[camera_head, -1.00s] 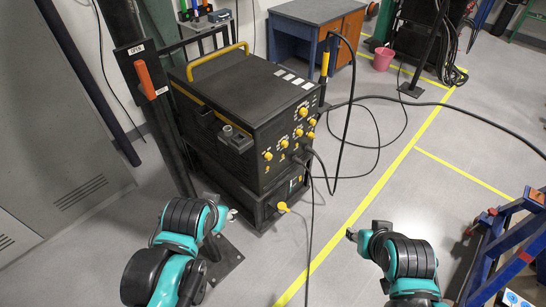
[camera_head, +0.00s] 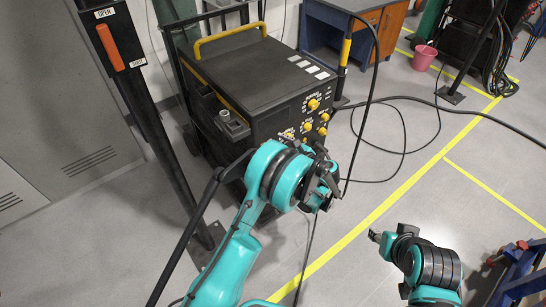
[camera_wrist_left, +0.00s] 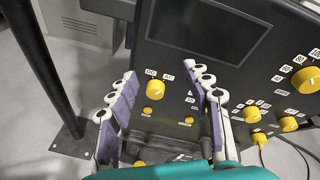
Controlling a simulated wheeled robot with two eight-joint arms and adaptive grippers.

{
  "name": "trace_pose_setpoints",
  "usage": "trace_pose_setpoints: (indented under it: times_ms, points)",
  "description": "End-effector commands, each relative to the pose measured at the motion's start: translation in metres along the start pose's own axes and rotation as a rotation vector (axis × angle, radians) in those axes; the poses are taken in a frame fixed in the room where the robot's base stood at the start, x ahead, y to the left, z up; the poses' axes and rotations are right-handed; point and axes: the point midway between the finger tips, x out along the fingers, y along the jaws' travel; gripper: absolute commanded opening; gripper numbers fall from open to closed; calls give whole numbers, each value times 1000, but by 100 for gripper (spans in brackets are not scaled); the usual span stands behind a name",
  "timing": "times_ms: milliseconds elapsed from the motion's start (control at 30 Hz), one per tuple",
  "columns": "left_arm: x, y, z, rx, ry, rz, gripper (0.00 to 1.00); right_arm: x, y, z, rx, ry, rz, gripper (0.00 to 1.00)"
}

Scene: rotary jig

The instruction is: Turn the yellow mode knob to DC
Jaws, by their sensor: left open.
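The black machine (camera_head: 262,75) with yellow knobs stands left of centre in the head view. In the left wrist view, a yellow knob (camera_wrist_left: 154,90) on its dark front panel has a small white label on either side. The label text and the knob's pointing direction are too small to read surely. My left gripper (camera_wrist_left: 161,74) is open, with its two fingers either side of this knob in the picture; contact cannot be told. In the head view my left gripper (camera_head: 326,185) is in front of the panel. My right gripper (camera_head: 375,237) is low at right, away from the machine.
A larger yellow knob (camera_wrist_left: 306,80) and several others sit to the right on the panel. A dark screen (camera_wrist_left: 205,25) is above. Black cables cross the floor at right. A dark post (camera_head: 150,120) stands left. A blue frame (camera_head: 515,270) is at lower right.

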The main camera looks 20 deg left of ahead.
Motion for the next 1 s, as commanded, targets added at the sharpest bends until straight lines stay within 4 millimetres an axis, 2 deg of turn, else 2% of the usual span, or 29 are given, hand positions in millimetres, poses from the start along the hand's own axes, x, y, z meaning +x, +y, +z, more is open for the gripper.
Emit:
trace_pose_setpoints:
  times_ms: [33, 100, 200, 333, 467, 800, 1000]
  points:
    - [2, 5, -24, 60, -45, -19, 50, 5, 0, 4, 0, 0, 0, 40]
    - [1, 11, -46, 142, -108, -40, 50, 8, 0, 6, 0, 0, 0, 40]
    - [-2, 21, -70, 233, -184, -60, 50, 11, 0, 8, 0, 0, 0, 40]
    - [-5, 32, -87, 302, -247, -71, 50, 13, 0, 9, 0, 0, 0, 40]
    - [-2, 35, -92, 329, -272, -73, 50, 15, 0, 11, 0, 0, 0, 40]
    - [48, 31, -80, 329, -272, -72, 50, 29, 0, 20, 0, 0, 0, 40]
    - [66, 27, -75, 328, -271, -73, 50, 33, 0, 23, 0, 0, 0, 40]
